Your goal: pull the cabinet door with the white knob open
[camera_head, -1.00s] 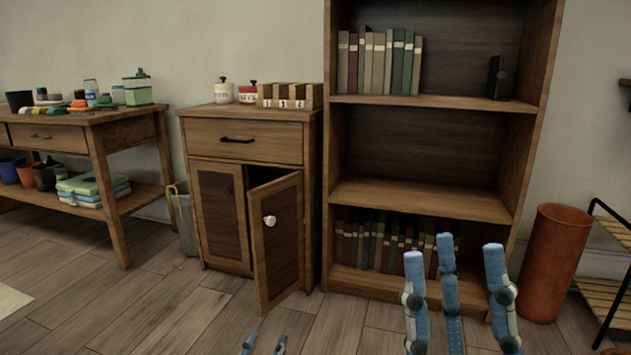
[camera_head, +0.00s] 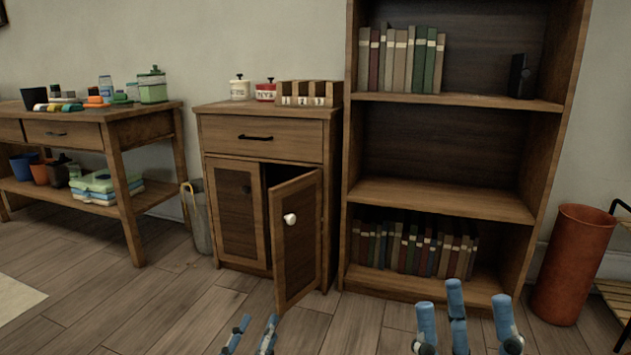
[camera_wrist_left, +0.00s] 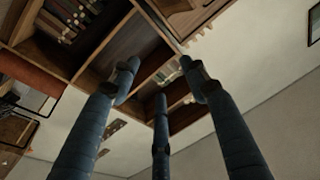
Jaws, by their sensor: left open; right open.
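The wooden cabinet (camera_head: 264,126) stands left of the bookcase. Its right door (camera_head: 299,245), with the white knob (camera_head: 289,219), stands ajar, swung partly outward, with a dark gap at its left edge. The left door (camera_head: 236,225) with a dark knob is closed. My left gripper (camera_head: 252,332) is open at the bottom of the head view, below and left of the white-knob door and apart from it. Its open fingers (camera_wrist_left: 160,82) also fill the left wrist view, with nothing between them. My right gripper (camera_head: 463,318) is open and empty in front of the bookcase.
A tall bookcase (camera_head: 440,195) stands close on the cabinet's right. A metal bucket (camera_head: 200,222) is at its left, beside a workbench (camera_head: 115,113). An orange bin (camera_head: 572,265) stands at the right. The wooden floor (camera_head: 180,305) before the cabinet is clear.

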